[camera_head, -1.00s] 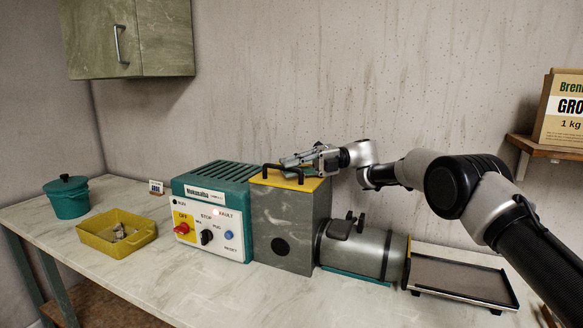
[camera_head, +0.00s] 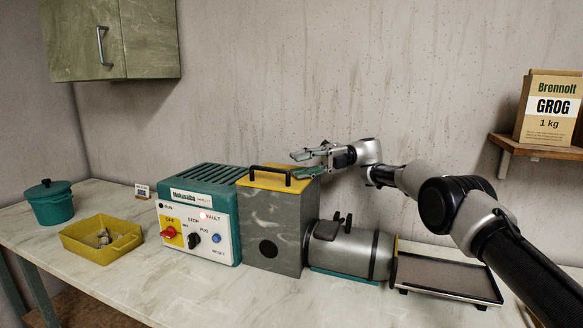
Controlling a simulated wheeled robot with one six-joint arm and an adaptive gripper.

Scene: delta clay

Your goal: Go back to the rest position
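My gripper (camera_head: 302,163) is open, its two fingers apart and pointing left with nothing between them. It is just above the right part of the yellow lid (camera_head: 262,182) on the grey box of the machine. I cannot tell whether the lower finger touches the lid's black handle (camera_head: 284,172). My arm reaches in from the right side of the picture, above the machine's grey barrel (camera_head: 350,255).
The teal control unit (camera_head: 208,180) has knobs and a lit fault lamp. A yellow tray (camera_head: 88,240) with grey lumps and a teal lidded pot (camera_head: 50,203) stand left. A flat rack (camera_head: 447,277) lies right. A grog bag (camera_head: 549,108) stands on a shelf (camera_head: 535,149). A cabinet (camera_head: 110,38) hangs upper left.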

